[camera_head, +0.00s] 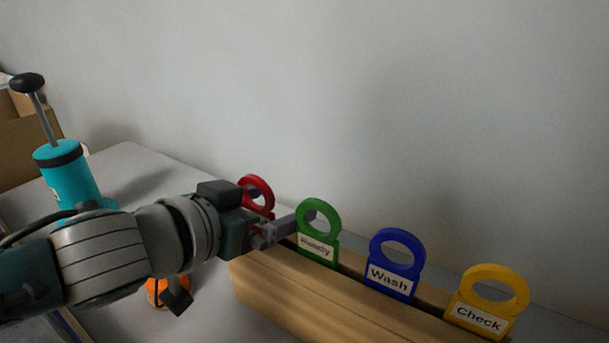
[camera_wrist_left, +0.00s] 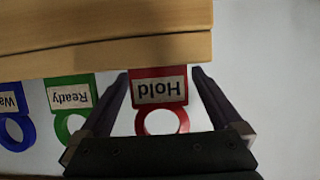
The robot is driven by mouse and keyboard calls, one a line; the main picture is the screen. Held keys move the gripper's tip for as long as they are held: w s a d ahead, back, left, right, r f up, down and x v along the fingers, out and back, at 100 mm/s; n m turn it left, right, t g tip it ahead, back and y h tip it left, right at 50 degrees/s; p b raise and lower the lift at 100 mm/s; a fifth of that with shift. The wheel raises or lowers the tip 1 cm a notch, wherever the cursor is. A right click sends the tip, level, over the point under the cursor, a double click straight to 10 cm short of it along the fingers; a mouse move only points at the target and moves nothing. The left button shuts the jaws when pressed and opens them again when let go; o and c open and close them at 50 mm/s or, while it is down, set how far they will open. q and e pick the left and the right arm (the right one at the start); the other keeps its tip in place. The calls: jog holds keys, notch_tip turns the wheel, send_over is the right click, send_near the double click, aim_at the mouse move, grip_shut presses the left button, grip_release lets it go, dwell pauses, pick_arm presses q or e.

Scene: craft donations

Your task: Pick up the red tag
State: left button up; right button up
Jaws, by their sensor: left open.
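The red tag (camera_head: 268,190) has a ring top and stands at the left end of the slotted wooden block (camera_head: 290,300). In the left wrist view the red tag (camera_wrist_left: 160,90) carries a white "Hold" label, upside down. My left gripper (camera_wrist_left: 158,78) is open, with one finger on each side of the red tag and a visible gap to each. In the head view my left gripper (camera_head: 280,208) partly hides the lower part of the red tag. My right gripper is not in view.
A green "Ready" tag (camera_head: 331,251) stands close beside the red one, near a finger. A blue "Wash" tag (camera_head: 388,280) and a yellow "Check" tag (camera_head: 478,315) stand farther right. A teal pump (camera_head: 72,175) and an orange item (camera_head: 153,287) are at the left.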

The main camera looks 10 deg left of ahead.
pick_arm(q)
jog(key=c, duration=1.4)
